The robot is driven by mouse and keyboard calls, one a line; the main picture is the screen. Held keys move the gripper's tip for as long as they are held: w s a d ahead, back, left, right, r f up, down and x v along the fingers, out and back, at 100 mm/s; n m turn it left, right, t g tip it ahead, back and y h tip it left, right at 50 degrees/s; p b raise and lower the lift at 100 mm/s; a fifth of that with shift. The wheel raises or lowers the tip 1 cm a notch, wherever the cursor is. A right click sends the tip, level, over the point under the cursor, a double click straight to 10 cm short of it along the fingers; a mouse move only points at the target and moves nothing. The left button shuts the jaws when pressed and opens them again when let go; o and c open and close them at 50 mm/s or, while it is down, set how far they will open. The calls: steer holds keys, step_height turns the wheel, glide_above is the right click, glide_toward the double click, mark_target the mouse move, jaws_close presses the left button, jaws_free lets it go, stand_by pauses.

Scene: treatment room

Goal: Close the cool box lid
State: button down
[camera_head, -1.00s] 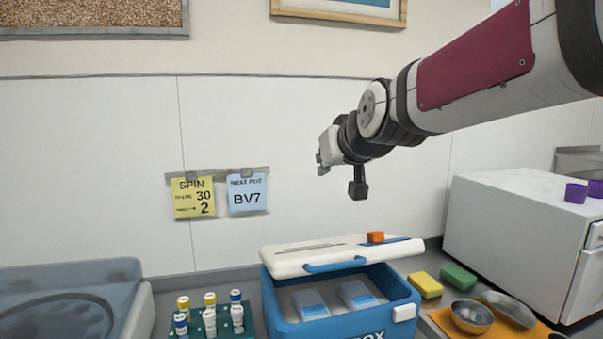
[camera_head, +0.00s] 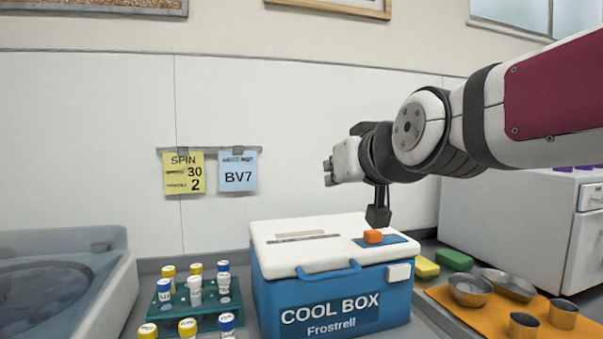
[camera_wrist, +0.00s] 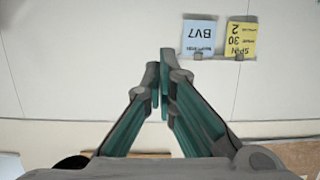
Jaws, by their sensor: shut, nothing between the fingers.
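The cool box (camera_head: 285,305) is blue with a white lid (camera_head: 310,228). The lid lies flat across the top, and I see no gap along the front or right edge. A blue handle (camera_head: 328,270) and a white latch (camera_head: 398,272) are at the front. An orange block (camera_head: 373,236) rests on a blue patch on the lid. My gripper (camera_wrist: 161,85) is shut and empty, its fingertips together in the wrist view, facing the wall.
A green rack (camera_head: 205,308) with several capped tubes stands left of the box. Yellow (camera_head: 426,268) and green (camera_head: 455,258) sponges and metal bowls (camera_head: 470,291) on an orange mat (camera_head: 455,305) are to the right. A white appliance (camera_head: 510,225) stands behind them.

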mark_target(341, 272)
steer(key=shift+s+d+f+b, duration=0.2)
steer(key=shift+s+f+b, duration=0.75)
steer(key=shift+f+b, duration=1.4)
steer(key=shift+s+d+f+b, duration=0.2)
steer(key=shift+s+f+b, duration=0.7)
steer(key=shift+f+b, duration=1.5)
steer(key=shift+s+d+f+b, duration=0.2)
steer(key=shift+s+f+b, duration=1.1)
steer(key=shift+f, duration=1.75)
steer(key=shift+w+b, duration=0.3)
steer(key=shift+w, duration=0.05)
steer(key=shift+r, duration=0.1)
